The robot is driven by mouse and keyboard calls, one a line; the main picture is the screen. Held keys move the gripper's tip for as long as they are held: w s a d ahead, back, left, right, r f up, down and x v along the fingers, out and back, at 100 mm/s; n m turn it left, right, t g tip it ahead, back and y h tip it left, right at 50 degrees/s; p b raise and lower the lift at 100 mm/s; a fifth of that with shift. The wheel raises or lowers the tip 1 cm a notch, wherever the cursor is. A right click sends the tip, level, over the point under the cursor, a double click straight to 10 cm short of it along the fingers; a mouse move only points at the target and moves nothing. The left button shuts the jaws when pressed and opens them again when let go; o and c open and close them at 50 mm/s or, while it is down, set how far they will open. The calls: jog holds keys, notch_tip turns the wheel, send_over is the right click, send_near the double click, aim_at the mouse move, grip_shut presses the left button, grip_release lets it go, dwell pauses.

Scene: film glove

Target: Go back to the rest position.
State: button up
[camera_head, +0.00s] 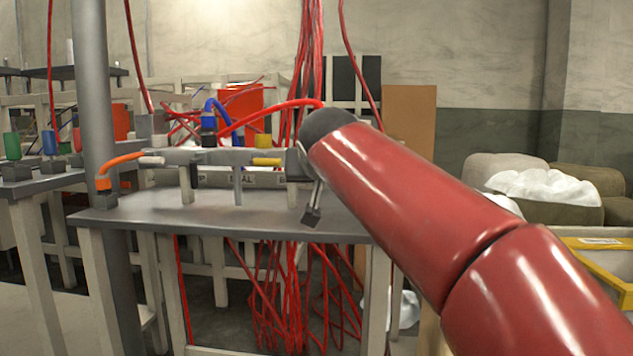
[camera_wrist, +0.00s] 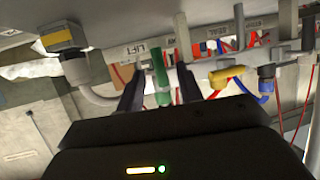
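My gripper (camera_head: 312,214) is at the end of my red arm, by the right end of the pipe rig (camera_head: 225,157) on the grey table (camera_head: 240,209). In the wrist view my gripper (camera_wrist: 160,82) has its two dark fingers spread apart. A green handle (camera_wrist: 160,68) shows between them in the picture, with gaps on both sides; I cannot tell how far beyond the fingertips it is. I see nothing clamped in the fingers. The rest position is not marked in either view.
A grey post (camera_head: 92,90) stands at the table's left. Red cables (camera_head: 275,290) hang behind and below the table. A blue connector (camera_head: 208,128) and an orange hose (camera_head: 125,160) are on the rig. Padded blocks (camera_head: 500,168) and a yellow-edged bin (camera_head: 600,243) are at right.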

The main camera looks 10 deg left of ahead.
jog(key=shift+s+d+r, duration=0.1)
jog(key=shift+s+r, duration=0.1)
jog(key=shift+s, duration=0.4)
jog(key=s+d+f+g+h+p, duration=0.2)
jog(key=s+d+f+p, duration=0.15)
jog(key=s+d, duration=0.4)
jog(key=s+d+f+m+g+p, duration=0.1)
jog(key=s+d+f+g+p, duration=0.2)
jog(key=s+d+f, duration=0.4)
jog(key=s+d+f+g+p, duration=0.2)
jog(key=s+d+f+p, duration=0.2)
jog(key=s+f, duration=0.8)
jog(key=s+d, duration=0.2)
jog(key=s, duration=0.1)
jog(key=shift+s+d+f+m+g, duration=0.15)
jog(key=shift+d+m+g, duration=0.2)
jog(key=shift+m+g, duration=0.05)
